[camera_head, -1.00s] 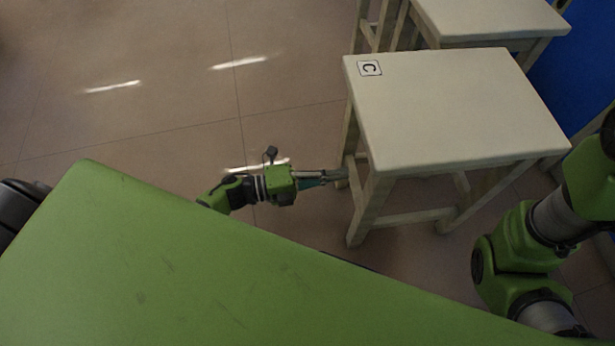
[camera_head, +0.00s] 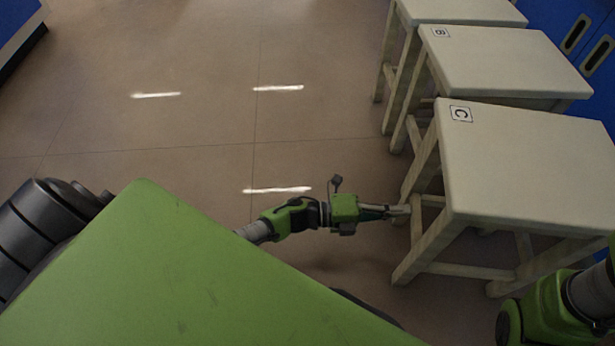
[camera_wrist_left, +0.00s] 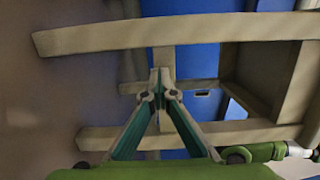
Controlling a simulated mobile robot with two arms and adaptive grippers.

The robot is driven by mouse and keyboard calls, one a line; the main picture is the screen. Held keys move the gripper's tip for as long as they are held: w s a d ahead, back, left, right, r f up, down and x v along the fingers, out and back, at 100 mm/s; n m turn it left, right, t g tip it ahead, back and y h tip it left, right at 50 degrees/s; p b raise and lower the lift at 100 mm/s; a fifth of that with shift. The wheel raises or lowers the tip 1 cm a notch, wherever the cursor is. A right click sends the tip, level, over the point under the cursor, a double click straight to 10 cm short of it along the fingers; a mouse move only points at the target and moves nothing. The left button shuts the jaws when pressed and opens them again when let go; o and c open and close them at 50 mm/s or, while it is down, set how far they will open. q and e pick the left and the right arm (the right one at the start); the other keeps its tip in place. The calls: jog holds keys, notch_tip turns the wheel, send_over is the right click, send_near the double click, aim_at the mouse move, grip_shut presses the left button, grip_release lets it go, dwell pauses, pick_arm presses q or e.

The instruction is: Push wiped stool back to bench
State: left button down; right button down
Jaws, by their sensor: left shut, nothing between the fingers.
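The nearest stool (camera_head: 535,165) is pale wood with a square seat and a tag marked C at its far left corner. It stands upright at the right in the head view. My left gripper (camera_head: 405,211) is shut and empty, its tips at the stool's left side by a leg and rail. In the left wrist view the closed fingertips (camera_wrist_left: 160,80) overlap an upright wooden part of the stool frame (camera_wrist_left: 164,57); whether they touch cannot be told. My right arm shows at the lower right; its gripper is out of view.
A second stool (camera_head: 505,60), tagged B, stands just behind, and a third stool (camera_head: 465,12) stands beyond it in a row. Blue cabinets (camera_head: 575,30) run along the right. The tiled floor (camera_head: 200,130) at left is clear.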

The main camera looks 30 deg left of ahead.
pick_arm(q)
jog(key=b+x, duration=0.1)
jog(key=x, duration=0.6)
jog(key=shift+d, duration=0.4)
jog(key=shift+w+a, duration=0.1)
